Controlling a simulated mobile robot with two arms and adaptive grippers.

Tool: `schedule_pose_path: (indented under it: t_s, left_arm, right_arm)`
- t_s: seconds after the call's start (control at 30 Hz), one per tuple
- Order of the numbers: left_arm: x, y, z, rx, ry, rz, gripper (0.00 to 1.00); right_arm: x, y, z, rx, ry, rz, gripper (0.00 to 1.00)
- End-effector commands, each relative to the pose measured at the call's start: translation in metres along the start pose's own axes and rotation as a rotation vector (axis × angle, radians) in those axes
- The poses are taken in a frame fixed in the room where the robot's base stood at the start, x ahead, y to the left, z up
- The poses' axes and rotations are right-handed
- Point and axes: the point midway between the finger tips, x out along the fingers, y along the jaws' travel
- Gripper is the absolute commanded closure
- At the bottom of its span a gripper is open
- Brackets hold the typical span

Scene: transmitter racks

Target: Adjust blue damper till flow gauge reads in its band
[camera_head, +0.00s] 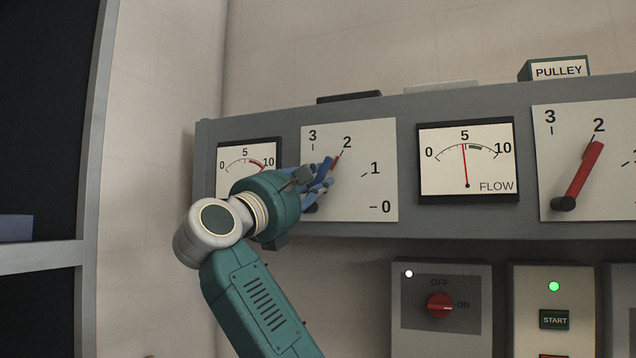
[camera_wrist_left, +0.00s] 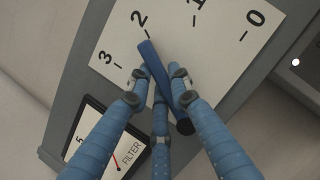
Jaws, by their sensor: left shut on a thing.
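The blue damper lever (camera_wrist_left: 151,58) sits on a white dial plate (camera_head: 375,150) marked 0 to 3. In the left wrist view its free end points near the 2 mark. My left gripper (camera_head: 318,177) is at this lever, its blue fingers closed around it; fingers and arm hide most of it in the head view. The flow gauge (camera_head: 467,172) is right of the dial. Its red needle stands nearly upright, just left of 5, outside and left of the short green band between 5 and 10. My right gripper is not in view.
A filter gauge (camera_wrist_left: 120,148) is left of the damper dial, partly behind my arm. A red lever (camera_head: 584,177) points near 2 on another dial at right. Below are a red OFF/ON knob (camera_head: 440,305) and a START button (camera_head: 555,319). A PULLEY sign (camera_head: 557,71) stands on top.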

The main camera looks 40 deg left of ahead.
Motion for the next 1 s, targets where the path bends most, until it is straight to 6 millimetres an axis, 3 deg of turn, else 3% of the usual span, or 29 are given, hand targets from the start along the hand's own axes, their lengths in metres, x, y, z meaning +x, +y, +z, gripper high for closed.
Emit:
schedule_pose_path:
  t_s: [0.07, 0.1, 0.13, 0.53, 1.0]
  left_arm:
    - [0.0, 0.0, -0.001, 0.001, 0.002, 0.0, 1.0]
    - [0.0, 0.0, -0.001, 0.002, 0.002, -0.001, 0.75]
    - [0.0, 0.0, -0.001, 0.002, 0.002, -0.001, 0.71]
    - [-0.008, 0.001, 0.0, 0.003, 0.0, 0.0, 0.71]
    - [-0.099, 0.001, 0.0, 0.003, -0.001, 0.003, 0.71]
  right_arm:
    - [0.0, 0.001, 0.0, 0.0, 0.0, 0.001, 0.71]
    - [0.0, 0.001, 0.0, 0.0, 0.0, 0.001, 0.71]
    - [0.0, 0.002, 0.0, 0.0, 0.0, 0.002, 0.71]
    - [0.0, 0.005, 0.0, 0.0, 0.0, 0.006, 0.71]
    - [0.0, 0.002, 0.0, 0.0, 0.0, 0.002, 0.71]
